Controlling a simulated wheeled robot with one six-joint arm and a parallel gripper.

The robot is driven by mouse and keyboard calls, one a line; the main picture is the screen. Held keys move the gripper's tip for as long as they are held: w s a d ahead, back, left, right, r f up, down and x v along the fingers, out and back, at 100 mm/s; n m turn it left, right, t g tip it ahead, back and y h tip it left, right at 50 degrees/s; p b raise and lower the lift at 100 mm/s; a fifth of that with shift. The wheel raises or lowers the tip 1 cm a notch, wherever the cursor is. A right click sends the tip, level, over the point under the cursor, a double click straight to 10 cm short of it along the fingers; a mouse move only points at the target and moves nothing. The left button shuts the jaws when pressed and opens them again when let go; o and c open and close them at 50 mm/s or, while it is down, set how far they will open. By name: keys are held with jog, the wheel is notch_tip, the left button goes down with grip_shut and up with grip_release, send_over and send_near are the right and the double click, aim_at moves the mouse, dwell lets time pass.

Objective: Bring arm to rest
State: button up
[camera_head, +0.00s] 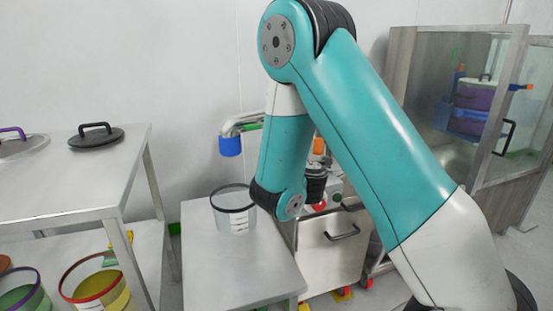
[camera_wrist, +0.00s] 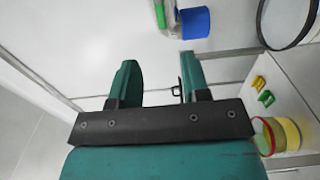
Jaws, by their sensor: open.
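My teal arm rises from the lower right of the head view, bends at the top and hangs down over the side of a small steel table (camera_head: 230,262). Its wrist end is next to a clear, black-rimmed container (camera_head: 236,222) on that table. In the head view my gripper itself cannot be made out. In the wrist view my gripper (camera_wrist: 160,76) is open, with its two teal fingers well apart and nothing between them. The rim of a black-rimmed container (camera_wrist: 268,40) shows at that view's upper right, apart from the fingers.
A steel bench (camera_head: 70,178) at left holds a black lid (camera_head: 97,138), with open coloured containers below. Behind my wrist are a pipe with a blue end (camera_head: 230,147) and a steel cabinet (camera_head: 335,250). A glazed cabinet (camera_head: 405,75) stands at right.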

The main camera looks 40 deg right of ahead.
jog(key=shift+s, duration=0.1)
dwell(0.5)
jog(key=s+a+f+m+g+y, duration=0.1)
jog(key=s+a+f+m+g, duration=0.35)
jog(key=s+m+g, duration=0.65)
jog(key=s+a+r+n+g+y, duration=0.2)
jog(key=s+a+g+y, duration=0.15)
jog(key=s+a, duration=0.55)
jog(key=s+a+r+n+g+y, duration=0.1)
jog(key=s+a+r+g+y, duration=0.3)
jog(key=s+a, duration=0.55)
notch_tip(320, 180, up, 21)
jog(key=t+p, duration=0.1)
jog(key=p, duration=2.1)
jog(key=shift+a+f+y, duration=0.2)
jog(key=shift+a+y, duration=0.05)
jog(key=shift+y, duration=0.1)
jog(key=shift+d, duration=0.1)
